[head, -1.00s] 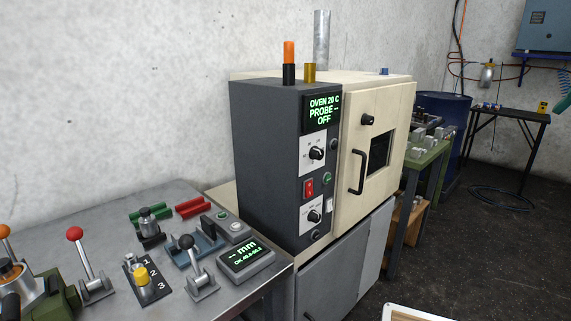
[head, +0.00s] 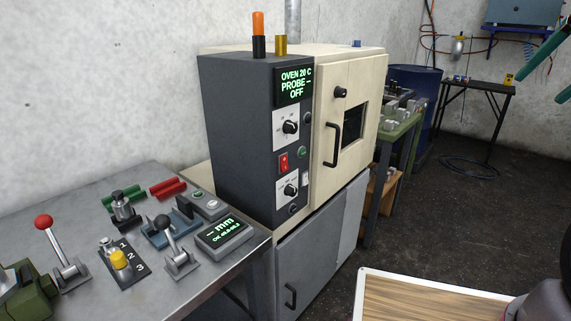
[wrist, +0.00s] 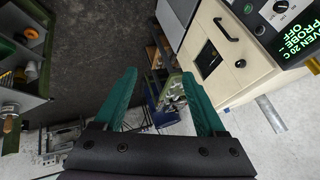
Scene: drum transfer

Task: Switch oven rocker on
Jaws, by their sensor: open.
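The oven (head: 345,110) stands against the wall with its cream door closed. Its dark control panel carries a red rocker switch (head: 284,163) between two white-plated knobs. The panel's display (head: 294,87) reads OVEN 20 C, PROBE --, OFF. My gripper (wrist: 165,75) shows in the wrist view with its two green fingers apart and nothing between them. Its green fingers also show at the upper right edge of the head view, well to the right of the oven and not touching it. The wrist view shows the oven sideways at the upper right; the rocker is not clear there.
A metal bench (head: 215,262) at left holds levers, a numbered selector and a small gauge display (head: 222,232). A blue drum (head: 412,100) and a green bench (head: 400,132) stand right of the oven. A wood-topped tray (head: 420,300) is at the bottom right. Dark floor lies open at right.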

